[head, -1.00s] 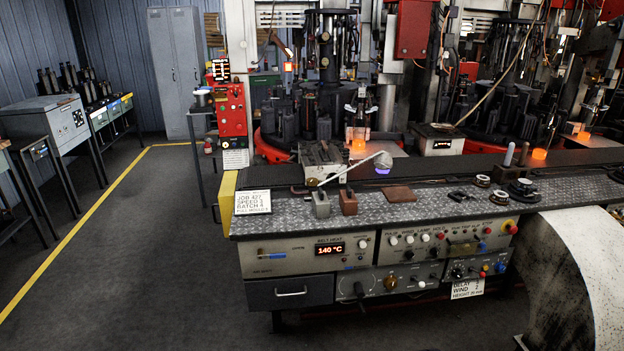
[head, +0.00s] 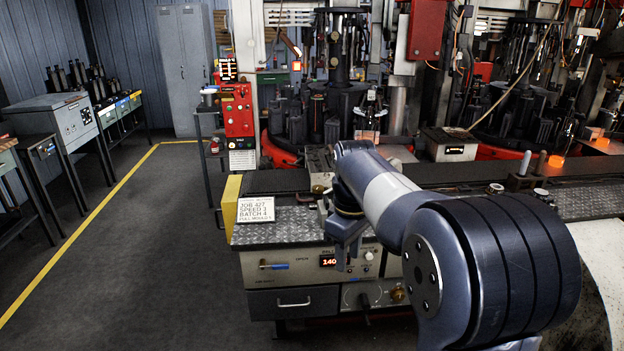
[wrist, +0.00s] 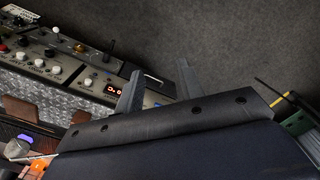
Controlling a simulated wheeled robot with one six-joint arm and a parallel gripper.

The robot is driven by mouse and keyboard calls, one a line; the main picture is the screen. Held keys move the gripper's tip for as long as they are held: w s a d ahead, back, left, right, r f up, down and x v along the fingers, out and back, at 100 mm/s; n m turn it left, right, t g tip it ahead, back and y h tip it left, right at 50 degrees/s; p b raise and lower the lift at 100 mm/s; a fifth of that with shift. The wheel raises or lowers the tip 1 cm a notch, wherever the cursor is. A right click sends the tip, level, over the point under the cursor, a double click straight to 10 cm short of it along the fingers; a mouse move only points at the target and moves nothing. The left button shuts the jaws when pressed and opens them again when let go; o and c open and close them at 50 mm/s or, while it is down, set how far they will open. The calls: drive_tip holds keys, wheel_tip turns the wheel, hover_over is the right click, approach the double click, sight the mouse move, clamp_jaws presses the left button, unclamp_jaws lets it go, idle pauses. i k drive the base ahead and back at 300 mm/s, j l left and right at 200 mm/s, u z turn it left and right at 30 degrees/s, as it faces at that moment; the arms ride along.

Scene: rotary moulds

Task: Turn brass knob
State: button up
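The brass knob (head: 397,294) is on the lower control panel under the bench, just right of a black lever (head: 364,300), in the head view. In the wrist view a small brass-coloured knob (wrist: 80,48) shows on the panel near the top, beside the black lever. My gripper (head: 345,262) hangs in front of the upper panel, above and left of the brass knob, and partly covers the red digit display (head: 329,261). In the wrist view my gripper's two fingers (wrist: 158,76) stand apart with nothing between them. The gripper is not touching the knob.
A drawer (head: 293,302) with a handle is left of the knob panel. White knobs (wrist: 57,70) line the upper panel. A job sign (head: 256,209) stands on the bench top. My arm hides the bench's right part. The floor (head: 150,270) to the left is clear.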

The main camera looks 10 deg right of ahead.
sight(317, 188)
drive_tip(key=i+l+u, duration=0.35)
drive_tip(key=i+l, duration=0.3)
drive_tip(key=i, duration=0.15)
drive_tip(key=i+l+u, duration=0.3)
drive_tip(key=i+l, duration=0.45)
drive_tip(key=l, duration=0.15)
